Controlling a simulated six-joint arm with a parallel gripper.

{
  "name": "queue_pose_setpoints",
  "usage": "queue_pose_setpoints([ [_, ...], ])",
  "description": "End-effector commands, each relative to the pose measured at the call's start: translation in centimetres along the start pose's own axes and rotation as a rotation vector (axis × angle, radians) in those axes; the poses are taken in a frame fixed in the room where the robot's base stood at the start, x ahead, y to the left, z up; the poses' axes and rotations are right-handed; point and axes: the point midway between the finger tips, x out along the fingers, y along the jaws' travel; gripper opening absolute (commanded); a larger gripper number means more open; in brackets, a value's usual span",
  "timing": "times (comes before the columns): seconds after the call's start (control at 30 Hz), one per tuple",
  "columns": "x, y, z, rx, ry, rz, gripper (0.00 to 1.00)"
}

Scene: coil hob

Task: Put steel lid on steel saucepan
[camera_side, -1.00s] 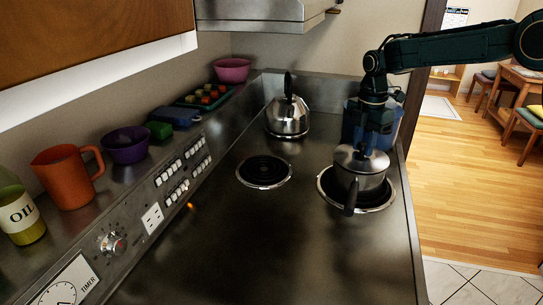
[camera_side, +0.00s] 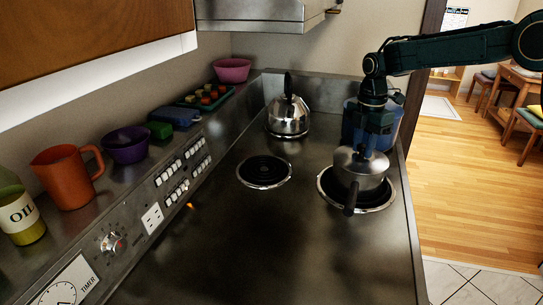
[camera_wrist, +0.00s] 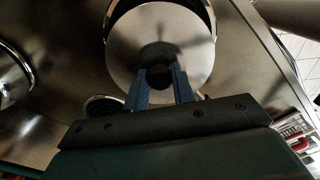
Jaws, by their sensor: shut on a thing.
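The steel saucepan (camera_side: 360,183) stands on the front right burner with its dark handle (camera_side: 350,198) towards the camera. The steel lid (camera_side: 361,161) is at the pan's top, and I cannot tell whether it rests fully on the rim. In the wrist view the round lid (camera_wrist: 160,45) covers most of the pan, whose rim shows as a dark crescent at its upper edge. My gripper (camera_wrist: 162,82) is shut on the lid's dark knob (camera_wrist: 159,75), one blue finger on each side. In the side view my gripper (camera_side: 366,151) is directly above the lid.
A steel kettle (camera_side: 288,117) stands on the back left burner. An empty coil burner (camera_side: 265,171) lies left of the pan. A blue container (camera_side: 391,125) stands behind my gripper. The near hob surface is clear. Bowls, an orange jug (camera_side: 67,177) and an oil bottle line the left ledge.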

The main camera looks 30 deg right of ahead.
Motion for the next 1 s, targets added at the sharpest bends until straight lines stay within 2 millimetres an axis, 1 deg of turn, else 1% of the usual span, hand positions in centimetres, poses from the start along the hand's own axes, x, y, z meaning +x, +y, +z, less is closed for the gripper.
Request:
queue_pose_setpoints([
  [0.73,0.21,0.01,0.01,0.000,0.000,0.001,0.00],
  [0.77,0.21,0.01,0.00,0.000,0.000,0.001,0.27],
  [0.8,0.21,0.01,0.00,0.000,0.000,0.001,0.35],
  [0.87,0.21,0.01,0.00,0.000,0.000,0.001,0.47],
  [0.9,0.21,0.01,0.00,0.000,0.000,0.001,0.51],
  [1.0,0.21,0.01,0.00,0.000,0.000,0.000,0.51],
])
